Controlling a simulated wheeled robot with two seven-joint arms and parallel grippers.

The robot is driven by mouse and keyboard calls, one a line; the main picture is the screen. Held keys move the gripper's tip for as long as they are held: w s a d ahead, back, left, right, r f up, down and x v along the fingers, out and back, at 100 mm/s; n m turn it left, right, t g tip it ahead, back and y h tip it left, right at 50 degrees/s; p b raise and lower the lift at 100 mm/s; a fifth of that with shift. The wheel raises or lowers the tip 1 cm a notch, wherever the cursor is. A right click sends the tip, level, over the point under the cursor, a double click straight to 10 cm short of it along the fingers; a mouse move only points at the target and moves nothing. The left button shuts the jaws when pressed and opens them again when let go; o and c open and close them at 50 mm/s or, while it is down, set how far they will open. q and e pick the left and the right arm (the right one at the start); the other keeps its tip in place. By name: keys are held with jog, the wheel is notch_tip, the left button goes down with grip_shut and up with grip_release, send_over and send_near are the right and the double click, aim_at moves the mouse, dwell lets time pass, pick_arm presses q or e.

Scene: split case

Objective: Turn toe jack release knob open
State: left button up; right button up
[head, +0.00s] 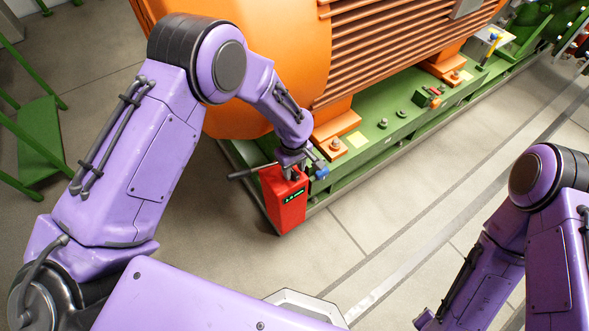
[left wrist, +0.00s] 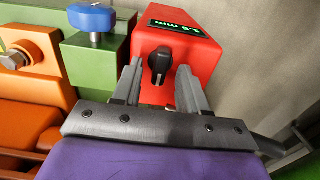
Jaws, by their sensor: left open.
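The red toe jack (head: 287,205) stands on the floor against the green base frame, with a small green-lit display near its top. In the left wrist view the jack (left wrist: 200,62) shows a display reading what looks like 1.5 mm. My left gripper (head: 294,160) is above the jack. Its two grey fingers (left wrist: 158,90) are open, one on each side below the knob, with a gap between them. I cannot tell whether they touch it. My right arm is at the right, its gripper not clearly visible.
A dark lever bar (head: 252,171) sticks out left of the jack. A blue knob (left wrist: 92,22) sits on the green frame (head: 375,150) beside it. The orange motor (head: 270,60) stands close behind. The floor (head: 400,200) in front is clear.

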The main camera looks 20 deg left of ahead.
pick_arm(q)
jog(key=shift+f, duration=0.6)
grip_shut()
